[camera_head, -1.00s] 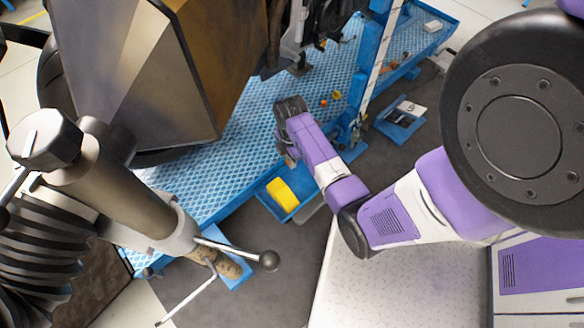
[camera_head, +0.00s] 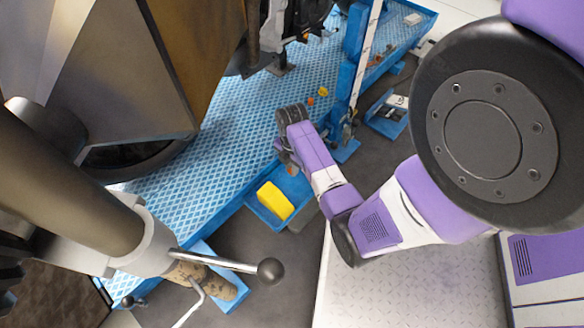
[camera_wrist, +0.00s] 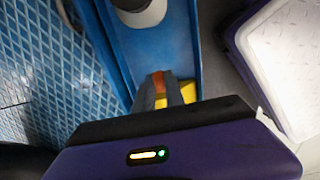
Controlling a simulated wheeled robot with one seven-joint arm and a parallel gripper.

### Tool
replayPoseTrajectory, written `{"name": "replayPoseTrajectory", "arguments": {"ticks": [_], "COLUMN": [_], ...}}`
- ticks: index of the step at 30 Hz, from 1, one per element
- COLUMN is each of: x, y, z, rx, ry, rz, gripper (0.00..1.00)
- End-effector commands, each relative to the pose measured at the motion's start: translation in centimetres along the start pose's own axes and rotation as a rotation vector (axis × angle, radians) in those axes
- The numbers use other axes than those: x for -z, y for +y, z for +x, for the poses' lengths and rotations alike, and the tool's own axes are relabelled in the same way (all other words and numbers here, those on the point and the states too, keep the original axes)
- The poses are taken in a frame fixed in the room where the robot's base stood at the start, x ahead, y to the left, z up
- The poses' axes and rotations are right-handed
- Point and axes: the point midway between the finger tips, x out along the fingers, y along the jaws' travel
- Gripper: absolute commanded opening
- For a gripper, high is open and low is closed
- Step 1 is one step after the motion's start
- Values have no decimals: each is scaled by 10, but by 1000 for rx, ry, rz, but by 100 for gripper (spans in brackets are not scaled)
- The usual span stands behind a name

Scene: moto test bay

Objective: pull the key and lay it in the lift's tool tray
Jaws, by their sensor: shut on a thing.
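My gripper (camera_head: 288,162) is over the edge of the blue lift platform, beside a small blue tray (camera_head: 254,209) in the head view. In the wrist view my gripper (camera_wrist: 160,88) is shut on a small orange-red piece (camera_wrist: 159,82), which I take to be the key; its shape is mostly hidden by the fingers. A bit of orange (camera_head: 292,170) also shows under the gripper in the head view. The tray holds a yellow block (camera_head: 275,200), partly visible behind the fingers in the wrist view (camera_wrist: 183,92). I cannot tell the key's height above the tray.
The blue mesh platform (camera_head: 235,125) lies left, with a large brown-grey body (camera_head: 110,80) above it. A blue post (camera_head: 354,70) stands beyond the gripper. Another blue tray (camera_head: 386,124) lies right. A ball-ended lever (camera_head: 270,270) is nearby at lower left.

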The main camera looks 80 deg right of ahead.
Motion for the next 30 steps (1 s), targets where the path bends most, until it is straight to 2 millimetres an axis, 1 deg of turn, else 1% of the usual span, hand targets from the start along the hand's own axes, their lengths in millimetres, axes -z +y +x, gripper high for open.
{"name": "replayPoseTrajectory", "arguments": {"ticks": [1,12,15,20,28,29,30], "x": [0,0,0,0,0,0,0], "y": [0,0,0,0,0,0,0], "z": [14,57,65,70,69,69,69], "rx": [0,-1,0,0,0,0,0], "ry": [0,0,0,0,0,0,0], "rz": [0,1,0,0,0,0,0], "gripper": [0,0,0,0,0,20,28]}}
